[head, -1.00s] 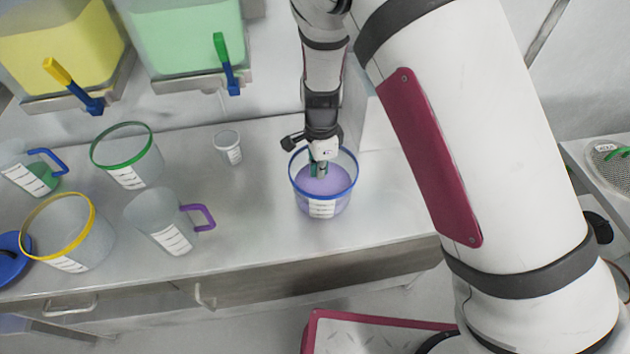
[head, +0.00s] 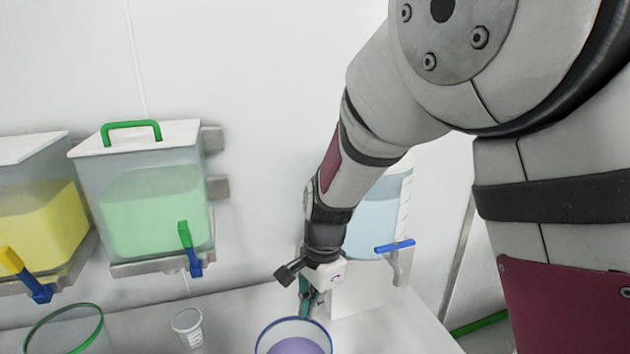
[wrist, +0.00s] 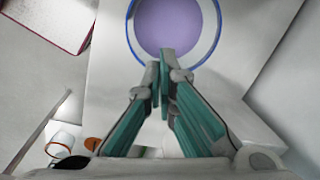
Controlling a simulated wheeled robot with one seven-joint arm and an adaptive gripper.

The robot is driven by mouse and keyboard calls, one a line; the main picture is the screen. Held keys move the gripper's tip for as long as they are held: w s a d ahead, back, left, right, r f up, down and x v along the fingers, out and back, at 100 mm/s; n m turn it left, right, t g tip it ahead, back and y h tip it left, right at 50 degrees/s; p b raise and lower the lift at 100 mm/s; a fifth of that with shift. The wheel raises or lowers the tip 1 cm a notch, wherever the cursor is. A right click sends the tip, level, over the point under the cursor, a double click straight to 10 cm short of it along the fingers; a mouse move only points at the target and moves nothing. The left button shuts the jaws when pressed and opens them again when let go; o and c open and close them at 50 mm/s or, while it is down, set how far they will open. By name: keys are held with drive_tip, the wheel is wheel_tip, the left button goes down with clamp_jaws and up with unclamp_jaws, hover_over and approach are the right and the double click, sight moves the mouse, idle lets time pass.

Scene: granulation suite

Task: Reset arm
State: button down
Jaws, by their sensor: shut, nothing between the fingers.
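My gripper (head: 308,302) is shut and empty. In the head view it hangs above the back edge of a clear container with a blue rim (head: 262,345), cut off by the lower frame edge. The container holds purple contents (head: 297,346). In the wrist view the shut teal fingers (wrist: 160,85) point toward the same container, and the purple contents (wrist: 165,25) show beyond the fingertips. The gripper appears apart from the container.
A tank of green liquid (head: 155,210) and one of yellow liquid (head: 40,225) hang on the wall at left. A blue-liquid tank (head: 375,210) stands behind my arm. A small cup (head: 188,328) and a green-rimmed container (head: 75,335) stand on the steel counter (head: 235,305).

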drive_tip(key=s+d+r+n+t+y, duration=0.1)
drive_tip(key=s+d+r+n, duration=0.25)
drive_tip(key=d+r, duration=0.35)
drive_tip(key=s+d+r+n+t, duration=0.2)
drive_tip(key=s+d+r, duration=0.3)
drive_tip(key=r, duration=0.3)
drive_tip(key=s+d+r+n+t+h, duration=0.2)
drive_tip(key=s+d+r+n, duration=0.2)
drive_tip(key=s+d, duration=0.3)
drive_tip(key=s+n, duration=0.1)
drive_tip(key=s, duration=0.3)
drive_tip(key=shift+d+r, duration=0.3)
drive_tip(key=shift+d, duration=0.05)
drive_tip(key=shift+s+a, duration=0.1)
